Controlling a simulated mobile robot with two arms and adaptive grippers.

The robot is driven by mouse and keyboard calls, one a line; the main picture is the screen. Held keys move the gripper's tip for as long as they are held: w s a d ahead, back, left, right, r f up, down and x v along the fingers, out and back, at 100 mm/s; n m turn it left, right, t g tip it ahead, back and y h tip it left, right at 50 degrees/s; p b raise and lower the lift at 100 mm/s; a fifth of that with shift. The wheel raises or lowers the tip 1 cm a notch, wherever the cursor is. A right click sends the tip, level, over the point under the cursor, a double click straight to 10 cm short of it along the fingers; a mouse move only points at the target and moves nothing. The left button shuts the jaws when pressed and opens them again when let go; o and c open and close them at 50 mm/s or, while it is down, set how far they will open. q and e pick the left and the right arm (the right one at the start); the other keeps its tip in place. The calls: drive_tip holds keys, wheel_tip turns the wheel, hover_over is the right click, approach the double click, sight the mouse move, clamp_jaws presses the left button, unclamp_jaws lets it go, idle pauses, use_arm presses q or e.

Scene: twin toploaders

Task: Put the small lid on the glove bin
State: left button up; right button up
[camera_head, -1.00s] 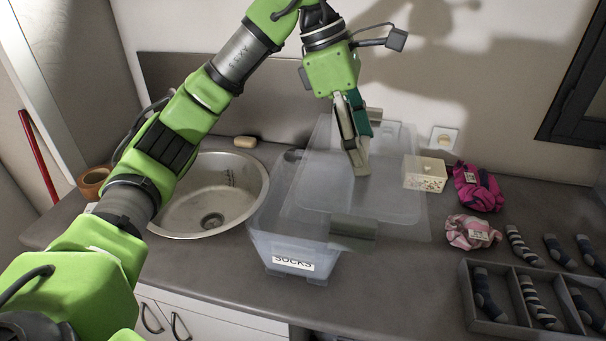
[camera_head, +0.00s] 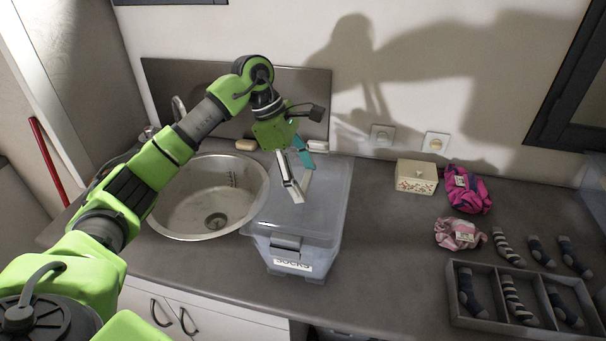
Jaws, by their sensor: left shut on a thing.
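A clear, see-through lid (camera_head: 328,195) lies over the top of a clear bin (camera_head: 322,264) that stands on the counter right of the sink. The bin's front label reads "SOCKS". A grey clip (camera_head: 287,242) shows at the lid's front edge. My left gripper (camera_head: 298,192) is shut on the lid near its middle, pointing down from above. The lid looks level and lined up with the bin's rim; whether it is fully seated I cannot tell. No bin labelled for gloves shows in this view. My right gripper is not in view.
The sink (camera_head: 205,200) is just left of the bin. Soap (camera_head: 246,145) lies behind. On the right are a flowered box (camera_head: 416,177), magenta (camera_head: 467,190) and pink (camera_head: 458,233) fabric bundles, loose socks and a divided tray (camera_head: 452,290). The counter between bin and tray is clear.

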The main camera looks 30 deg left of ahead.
use_arm(q)
drive_tip(key=shift+f, duration=0.55)
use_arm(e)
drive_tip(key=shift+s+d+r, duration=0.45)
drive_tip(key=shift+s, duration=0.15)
use_arm(q)
drive_tip(key=shift+f+b, duration=0.4)
drive_tip(key=shift+f, duration=0.2)
drive_tip(key=o, duration=1.2)
drive_tip(key=shift+c, duration=0.2)
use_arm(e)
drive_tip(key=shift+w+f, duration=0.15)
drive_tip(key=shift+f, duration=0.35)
use_arm(q)
drive_tip(key=shift+r, duration=0.15)
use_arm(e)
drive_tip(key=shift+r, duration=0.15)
